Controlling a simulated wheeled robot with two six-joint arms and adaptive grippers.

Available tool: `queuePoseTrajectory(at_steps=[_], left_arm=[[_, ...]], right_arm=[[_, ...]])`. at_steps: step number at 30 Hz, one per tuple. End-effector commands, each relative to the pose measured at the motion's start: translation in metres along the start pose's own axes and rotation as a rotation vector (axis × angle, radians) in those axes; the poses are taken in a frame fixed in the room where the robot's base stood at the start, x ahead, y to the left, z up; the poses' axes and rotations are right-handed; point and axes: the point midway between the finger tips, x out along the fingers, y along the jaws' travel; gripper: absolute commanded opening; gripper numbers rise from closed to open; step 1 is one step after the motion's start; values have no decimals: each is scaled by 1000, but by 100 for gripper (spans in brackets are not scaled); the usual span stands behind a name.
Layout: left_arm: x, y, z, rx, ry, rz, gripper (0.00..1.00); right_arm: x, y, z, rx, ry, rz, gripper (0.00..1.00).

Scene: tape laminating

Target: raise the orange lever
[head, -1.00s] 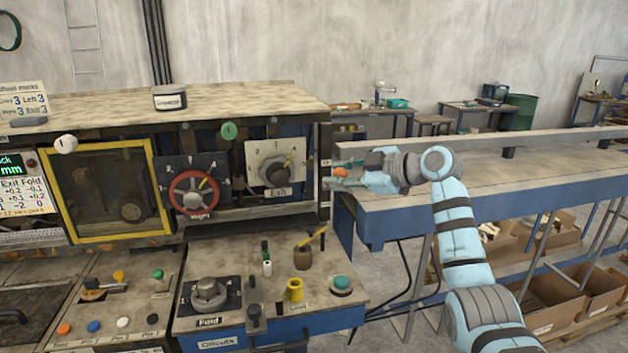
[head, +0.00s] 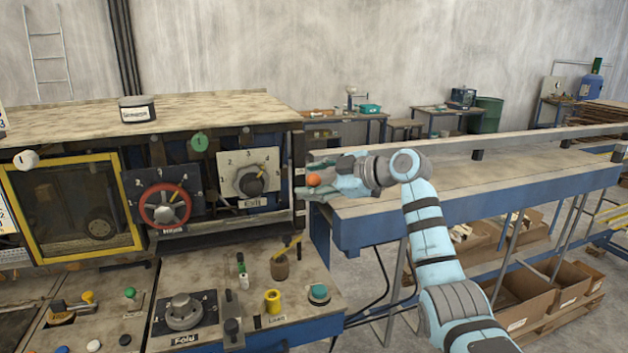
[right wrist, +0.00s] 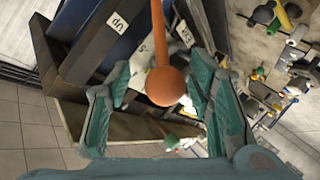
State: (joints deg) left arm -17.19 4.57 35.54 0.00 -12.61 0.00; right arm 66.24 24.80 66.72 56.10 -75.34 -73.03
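The orange lever's round knob (head: 314,180) shows at the right end of the machine, just past the Exit dial. In the right wrist view the orange knob (right wrist: 166,86) is large and central, with its orange stem running up the picture. My right gripper (head: 318,182) reaches in from the right, at the knob. In the right wrist view its teal fingers (right wrist: 160,80) are spread apart, one on each side of the knob, with gaps visible. The lever's base is not clear. My left gripper is not in view.
The machine panel holds a red-rimmed wheel dial (head: 163,205) and a grey Exit dial (head: 250,182). A lower console (head: 205,325) carries knobs and a yellow cup-shaped control (head: 272,301). A blue-framed table (head: 480,185) lies right, under my right arm.

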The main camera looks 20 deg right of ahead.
Motion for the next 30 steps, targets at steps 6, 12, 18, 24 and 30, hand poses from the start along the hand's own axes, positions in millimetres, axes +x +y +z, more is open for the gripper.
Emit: queuePoseTrajectory(at_steps=[6,12,18,24,30], left_arm=[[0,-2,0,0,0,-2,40],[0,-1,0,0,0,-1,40],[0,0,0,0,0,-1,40],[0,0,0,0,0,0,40],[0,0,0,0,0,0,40]], right_arm=[[-10,0,1,0,-1,1,48],[-60,1,2,-3,-6,2,48],[-107,1,3,-1,-4,1,48],[-119,1,1,1,0,-2,48],[-119,1,1,1,0,-2,48]])
